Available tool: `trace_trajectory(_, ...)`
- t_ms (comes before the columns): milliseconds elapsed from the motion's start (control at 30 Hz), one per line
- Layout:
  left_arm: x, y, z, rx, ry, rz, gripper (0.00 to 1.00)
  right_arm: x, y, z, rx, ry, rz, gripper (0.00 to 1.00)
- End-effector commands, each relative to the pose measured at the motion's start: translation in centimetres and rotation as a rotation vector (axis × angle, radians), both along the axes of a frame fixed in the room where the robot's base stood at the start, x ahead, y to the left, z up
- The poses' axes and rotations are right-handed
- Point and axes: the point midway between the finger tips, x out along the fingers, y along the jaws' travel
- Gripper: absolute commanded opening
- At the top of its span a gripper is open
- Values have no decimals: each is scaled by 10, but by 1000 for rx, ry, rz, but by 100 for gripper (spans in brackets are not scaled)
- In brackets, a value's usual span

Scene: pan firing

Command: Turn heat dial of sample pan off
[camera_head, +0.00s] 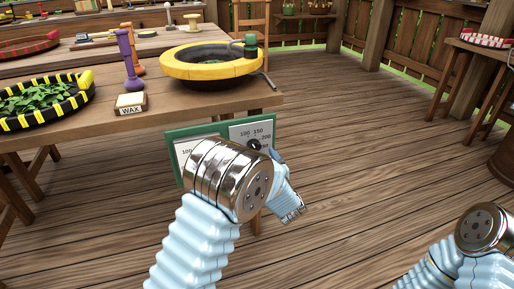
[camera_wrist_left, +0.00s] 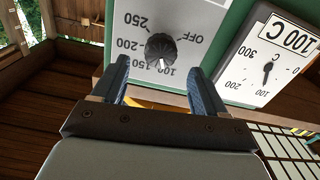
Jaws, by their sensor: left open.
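The heat dial is a black ridged knob (camera_wrist_left: 161,47) on a light plate marked OFF, 100, 150, 200 and 250 in the left wrist view. Its white mark points toward the 100–150 side, away from OFF. In the head view the dial (camera_head: 254,145) shows on the green panel (camera_head: 178,133) below the table edge. My left gripper (camera_wrist_left: 159,65) is open, its two blue fingers apart on either side of the knob; contact cannot be told. In the head view the left gripper (camera_head: 278,156) is partly hidden by my wrist. My right gripper is out of view.
A yellow-rimmed black pan (camera_head: 174,71) stands on the table (camera_head: 75,128) above the panel. A temperature gauge (camera_wrist_left: 267,68) sits beside the dial plate.

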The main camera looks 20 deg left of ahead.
Motion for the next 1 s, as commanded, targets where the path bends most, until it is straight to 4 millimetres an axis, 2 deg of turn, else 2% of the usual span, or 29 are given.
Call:
trace_trajectory(100, 21, 15, 1, 0, -1, 2, 73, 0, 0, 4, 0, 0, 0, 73)
trace_trajectory(300, 42, 29, 0, -1, 1, 0, 73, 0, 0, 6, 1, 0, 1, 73)
trace_trajectory(667, 47, 32, -1, 0, 1, -1, 73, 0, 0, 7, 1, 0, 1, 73)
trace_trajectory(1000, 47, 31, -1, -1, 1, -1, 22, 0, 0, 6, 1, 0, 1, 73)
